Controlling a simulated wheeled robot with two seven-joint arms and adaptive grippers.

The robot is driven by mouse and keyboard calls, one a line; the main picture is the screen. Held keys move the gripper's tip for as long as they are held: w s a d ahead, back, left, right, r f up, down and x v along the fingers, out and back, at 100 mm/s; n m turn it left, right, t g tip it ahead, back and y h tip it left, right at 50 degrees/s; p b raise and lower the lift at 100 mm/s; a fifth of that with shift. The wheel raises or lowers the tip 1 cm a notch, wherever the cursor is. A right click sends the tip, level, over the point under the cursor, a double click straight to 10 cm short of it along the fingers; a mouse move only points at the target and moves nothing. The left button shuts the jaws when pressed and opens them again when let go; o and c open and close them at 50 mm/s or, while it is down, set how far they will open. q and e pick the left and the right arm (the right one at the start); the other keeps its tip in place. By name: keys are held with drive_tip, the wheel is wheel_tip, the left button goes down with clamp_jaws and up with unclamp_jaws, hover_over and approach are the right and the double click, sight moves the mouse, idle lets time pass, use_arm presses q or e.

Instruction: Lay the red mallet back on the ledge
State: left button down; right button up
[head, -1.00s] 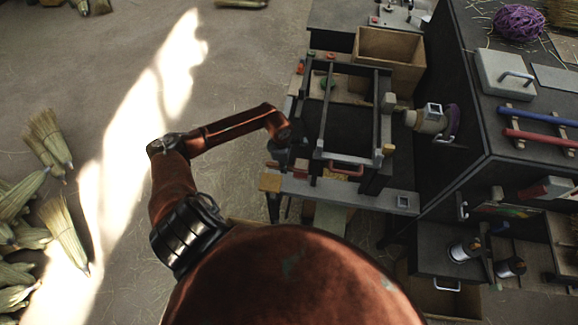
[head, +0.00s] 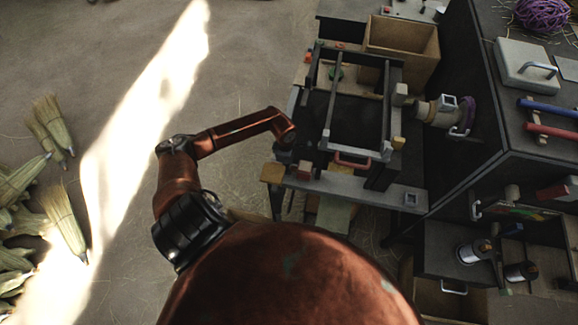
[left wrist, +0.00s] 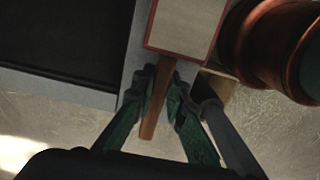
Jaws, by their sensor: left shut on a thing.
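The red mallet (left wrist: 183,24) shows in the left wrist view with a pale, red-edged head and a brown handle. My left gripper (left wrist: 161,82) is shut on the handle, a green-padded finger on either side. The head appears over a grey surface; whether it touches is unclear. In the head view a small red block (head: 304,169), apparently the mallet head, is beside my left gripper (head: 284,160), at the left end of the grey ledge (head: 350,188). The fingers are small and dark there. My right gripper is not in view.
A dark metal frame (head: 325,100) stands just behind the ledge. A wooden box (head: 428,68) is behind it. A dark cabinet (head: 490,150) with tools stands right. Brooms (head: 62,222) lie on the floor at left, where there is open room.

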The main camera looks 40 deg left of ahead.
use_arm(q)
drive_tip(key=shift+r, duration=0.1)
drive_tip(key=c, duration=2)
unclamp_jaws()
drive_tip(key=shift+c, duration=0.2)
drive_tip(key=shift+o, duration=0.8)
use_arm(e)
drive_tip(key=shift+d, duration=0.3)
use_arm(q)
wheel_tip(320, 180, up, 12)
drive_tip(key=shift+s+a, duration=0.15)
drive_tip(key=shift+a, duration=0.15)
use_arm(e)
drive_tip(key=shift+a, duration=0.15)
